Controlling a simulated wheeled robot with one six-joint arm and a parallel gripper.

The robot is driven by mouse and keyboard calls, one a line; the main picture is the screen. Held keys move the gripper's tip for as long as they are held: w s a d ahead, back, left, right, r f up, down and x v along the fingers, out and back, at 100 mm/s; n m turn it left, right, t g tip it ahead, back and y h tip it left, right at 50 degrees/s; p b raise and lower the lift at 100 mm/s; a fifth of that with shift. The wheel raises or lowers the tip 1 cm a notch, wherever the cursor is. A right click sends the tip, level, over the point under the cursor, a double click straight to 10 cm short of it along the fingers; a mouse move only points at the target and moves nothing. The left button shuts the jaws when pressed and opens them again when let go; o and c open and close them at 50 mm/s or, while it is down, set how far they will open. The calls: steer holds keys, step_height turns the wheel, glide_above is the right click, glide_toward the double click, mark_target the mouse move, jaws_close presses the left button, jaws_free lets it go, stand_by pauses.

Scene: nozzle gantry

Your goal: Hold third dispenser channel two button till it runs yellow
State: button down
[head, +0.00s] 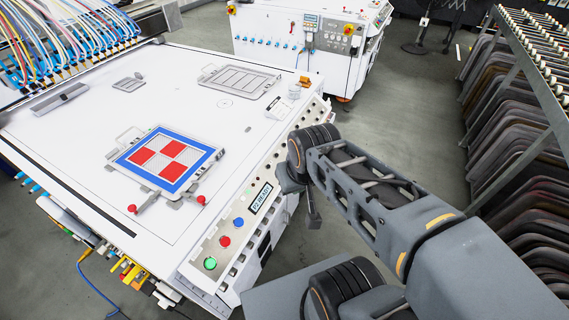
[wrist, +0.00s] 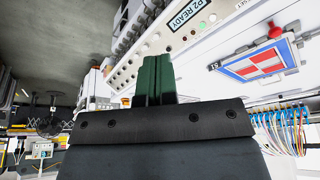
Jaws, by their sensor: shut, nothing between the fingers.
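A long control panel (head: 272,172) runs along the right edge of the white table, with small knobs or buttons in rows. I cannot tell which of them is the third dispenser's channel two button. Its display (head: 261,197) reads "P2 READY" in the wrist view (wrist: 190,17). Green (head: 210,263), red (head: 224,241) and blue (head: 238,222) buttons sit at the near end. My gripper (head: 313,216) is beside the panel, to its right. In the wrist view its dark green fingers (wrist: 155,64) are together and empty, pointing toward the panel's small round buttons (wrist: 146,48).
A plate with a blue-bordered, red-and-white pattern (head: 166,158) lies on the table. Coloured hoses (head: 65,40) hang at the back left. A second white machine (head: 300,38) stands behind. A rack of dark trays (head: 510,150) is at right, with open floor (head: 400,115) between.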

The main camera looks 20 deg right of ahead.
steer(key=w+f+m+y+b, duration=0.6)
steer(key=w+f+m+y, duration=0.35)
steer(key=m, duration=0.25)
steer(key=w+d+f+m+t+h+b, duration=0.1)
steer(key=w+d+f+m+t+b, duration=0.1)
steer(key=w+d+m+t, duration=0.7)
steer(key=d+m+t+b, duration=0.1)
steer(key=d+m, duration=0.1)
steer(key=d, duration=0.1)
steer(key=shift+w+d+f+h, duration=0.35)
steer(key=shift+a, duration=0.1)
steer(key=w+a+f+b, duration=0.3)
steer(key=f+b, duration=0.3)
steer(key=f, duration=0.1)
steer(key=shift+w+a, duration=0.2)
steer(key=shift+w, duration=0.15)
steer(key=shift+w+a+f+b, duration=0.2)
steer(key=shift+f+b, duration=0.25)
steer(key=shift+b, duration=0.15)
steer(key=shift+w+a+f+b, duration=0.15)
steer(key=shift+f+b, duration=0.25)
steer(key=shift+b, duration=0.15)
stand_by(2.9)
